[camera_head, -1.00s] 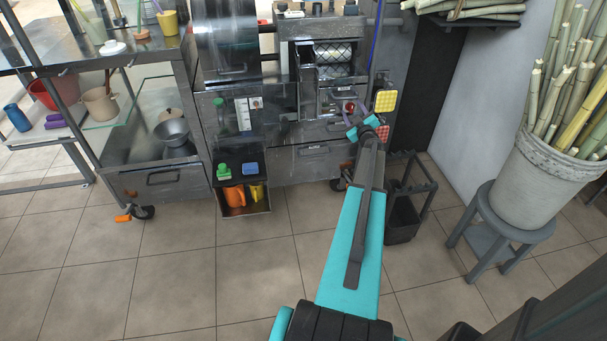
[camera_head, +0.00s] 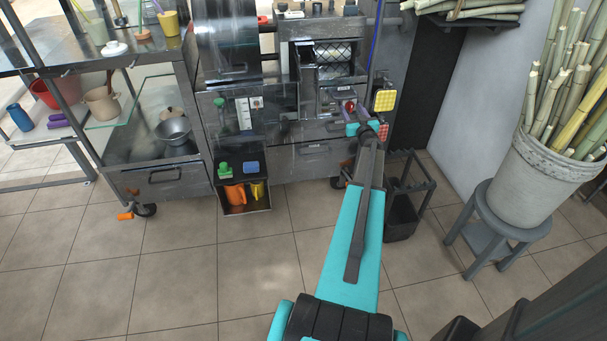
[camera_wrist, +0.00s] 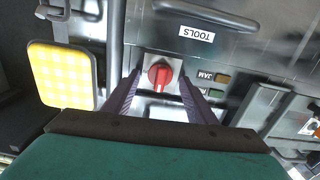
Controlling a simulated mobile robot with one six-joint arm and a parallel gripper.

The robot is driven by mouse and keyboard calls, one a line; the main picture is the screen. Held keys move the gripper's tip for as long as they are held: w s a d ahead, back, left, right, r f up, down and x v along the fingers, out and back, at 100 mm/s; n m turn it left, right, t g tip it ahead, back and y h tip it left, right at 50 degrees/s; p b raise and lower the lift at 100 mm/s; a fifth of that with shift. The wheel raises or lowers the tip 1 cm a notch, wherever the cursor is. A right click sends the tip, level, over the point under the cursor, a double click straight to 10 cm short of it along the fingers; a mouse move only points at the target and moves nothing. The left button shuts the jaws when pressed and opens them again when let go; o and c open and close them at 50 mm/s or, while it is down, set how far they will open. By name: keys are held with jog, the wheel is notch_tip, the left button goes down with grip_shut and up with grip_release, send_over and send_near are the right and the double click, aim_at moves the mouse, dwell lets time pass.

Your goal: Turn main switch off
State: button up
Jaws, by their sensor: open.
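The main switch (camera_wrist: 159,75) is a red rotary knob on a pale square plate in the wrist view. It sits between the two fingers of my gripper (camera_wrist: 160,92), which are spread apart with a gap on each side of the knob. The knob's ridge runs roughly up and down in that view. In the head view the red switch (camera_head: 349,106) shows small on the front of the steel press (camera_head: 315,130), right at my gripper (camera_head: 351,112). Whether the fingers touch the knob I cannot tell.
A yellow pad (camera_wrist: 62,76) is close beside my gripper in the wrist view. Small JAM buttons (camera_wrist: 216,86) are on the other side, and a drawer labelled TOOLS (camera_wrist: 197,34) is above. In the head view, a stool with a cane bucket (camera_head: 535,170) stands at the right.

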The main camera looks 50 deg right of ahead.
jog(key=shift+m, duration=0.3)
jog(key=v, duration=1.4)
jog(key=w+a+f+g+y+p, duration=0.1)
jog(key=w+a+f+g, duration=0.1)
jog(key=a+f, duration=0.3)
jog(key=w+a+f+g+p, duration=0.1)
jog(key=w+a+f+g, duration=0.1)
jog(key=w+a+f, duration=0.3)
jog(key=w+a+f+g+y+p, duration=0.1)
jog(key=w+a+f, duration=0.3)
jog(key=a, duration=0.7)
jog(key=shift+w+a+f+m+g+y+p, duration=0.3)
jog(key=shift+a+f+g+p, duration=0.15)
jog(key=shift+f+g, duration=0.45)
